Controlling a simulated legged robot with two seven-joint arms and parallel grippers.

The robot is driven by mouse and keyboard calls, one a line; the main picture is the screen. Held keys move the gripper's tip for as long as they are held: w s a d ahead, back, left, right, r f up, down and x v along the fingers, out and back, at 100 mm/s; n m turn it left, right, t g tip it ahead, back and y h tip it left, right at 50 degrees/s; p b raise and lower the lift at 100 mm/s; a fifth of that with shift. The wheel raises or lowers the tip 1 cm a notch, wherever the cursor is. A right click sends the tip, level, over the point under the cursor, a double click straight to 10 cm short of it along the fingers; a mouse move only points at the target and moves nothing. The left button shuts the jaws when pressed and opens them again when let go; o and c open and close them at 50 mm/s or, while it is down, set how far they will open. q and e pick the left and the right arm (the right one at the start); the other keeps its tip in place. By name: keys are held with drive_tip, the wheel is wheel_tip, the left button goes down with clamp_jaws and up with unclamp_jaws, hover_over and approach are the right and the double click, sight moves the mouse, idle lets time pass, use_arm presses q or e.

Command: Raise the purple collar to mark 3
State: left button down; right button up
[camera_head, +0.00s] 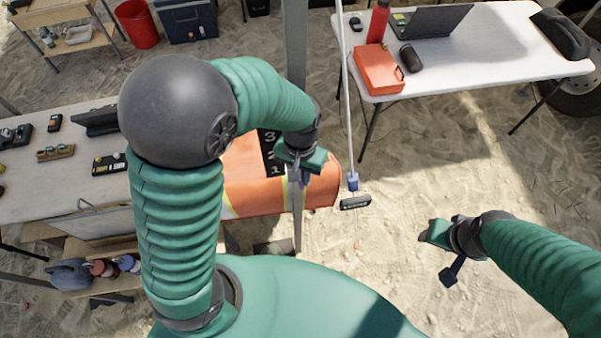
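A grey vertical pole (295,50) stands in the middle, behind my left gripper. A black scale with white marks 3, 2 and 1 (268,148) lies beside it, 3 at the top. A small purplish part, probably the purple collar (304,179), shows low on the pole near mark 1, mostly hidden by my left gripper. My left gripper (297,174) is at the pole at about this height. Its fingers are too small and covered to tell whether they grip the collar. My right gripper (447,255) is over bare sand at the right, apart from everything; its finger gap is unclear.
An orange padded piece (250,185) lies around the scale. A white cord (346,90) with a blue fitting (352,182) and black tag (355,202) hangs right of the pole. Tables stand at left (40,190) and upper right (480,60). Open sand lies at right.

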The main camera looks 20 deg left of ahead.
use_arm(q)
drive_tip(key=shift+d, duration=0.15)
wheel_tip(320, 180, up, 17)
drive_tip(key=p, duration=1.2)
drive_tip(key=shift+w+f, duration=0.15)
drive_tip(key=shift+w, duration=0.05)
drive_tip(key=c, duration=1.4)
unclamp_jaws()
drive_tip(key=shift+s+d, duration=0.1)
drive_tip(key=shift+d, duration=0.15)
drive_tip(key=shift+a+f, duration=0.1)
drive_tip(key=shift+a, duration=0.15)
